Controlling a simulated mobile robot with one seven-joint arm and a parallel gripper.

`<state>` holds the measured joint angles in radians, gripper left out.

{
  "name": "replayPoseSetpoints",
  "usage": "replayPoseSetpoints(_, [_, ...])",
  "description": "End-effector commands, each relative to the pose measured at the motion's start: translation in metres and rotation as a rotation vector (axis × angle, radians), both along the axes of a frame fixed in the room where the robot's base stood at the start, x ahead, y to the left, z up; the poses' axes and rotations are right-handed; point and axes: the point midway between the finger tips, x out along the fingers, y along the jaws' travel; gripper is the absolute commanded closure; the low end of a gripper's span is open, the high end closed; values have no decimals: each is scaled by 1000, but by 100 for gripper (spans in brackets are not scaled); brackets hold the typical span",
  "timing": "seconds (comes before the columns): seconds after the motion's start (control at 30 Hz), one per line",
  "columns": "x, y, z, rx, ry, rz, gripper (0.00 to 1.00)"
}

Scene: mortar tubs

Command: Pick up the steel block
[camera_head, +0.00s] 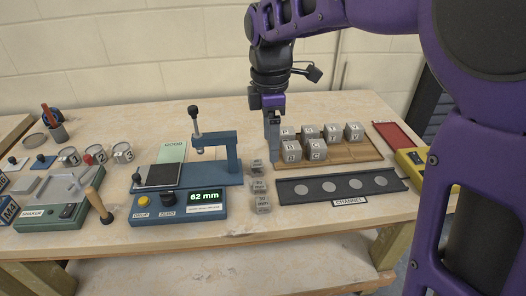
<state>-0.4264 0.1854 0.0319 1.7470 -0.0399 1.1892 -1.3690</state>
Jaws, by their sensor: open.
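Three small grey metal blocks stand in a row front to back at mid-table: a far one (257,166), a middle one (260,186) and a near one (263,204). Each has a label too small to read, so I cannot tell which is the steel block. My gripper (272,150) points down just right of and behind the far block, beside the left end of a wooden tray (345,153). It is seen edge-on, with open jaws and nothing visibly held. Its exact height above the table is unclear.
Several grey lettered cubes (317,149) stand on the tray. A dark channel strip (310,188) lies in front. A red tray (397,136) lies right. The table's front strip is clear.

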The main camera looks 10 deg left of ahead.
Motion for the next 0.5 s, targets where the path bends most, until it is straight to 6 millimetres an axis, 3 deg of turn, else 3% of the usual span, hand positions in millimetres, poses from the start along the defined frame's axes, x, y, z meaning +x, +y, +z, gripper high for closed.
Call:
replayPoseSetpoints(0.17, [-8, 7, -13, 20, 36, 19, 21])
replayPoseSetpoints(0.5, [-9, 7, -85, 17, 37, 20, 21])
